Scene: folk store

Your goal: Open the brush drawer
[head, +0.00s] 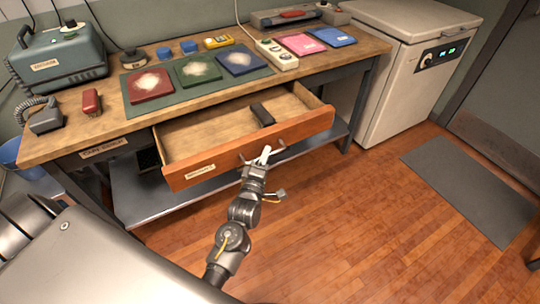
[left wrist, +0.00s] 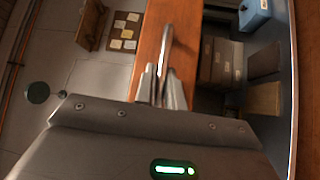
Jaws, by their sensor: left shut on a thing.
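The brush drawer (head: 195,135) is pulled well out of the wooden bench, and its inside shows. Its orange-brown front carries a pale label at the left and a metal bar handle. A dark brush-like block (head: 262,114) lies inside it near the right side. My left gripper (head: 263,156) is at the handle, in front of the drawer. In the left wrist view the fingers (left wrist: 161,87) are shut on the handle (left wrist: 166,48), against the drawer front (left wrist: 150,50). My right gripper is not in view.
The bench top (head: 95,118) bears a green mat with three powder-dusted squares, a teal case (head: 60,60), a power strip (head: 277,55) and coloured sheets. A lower metal shelf (head: 160,210) lies beneath. A white chest (head: 405,75) stands right. The wooden floor ahead is clear.

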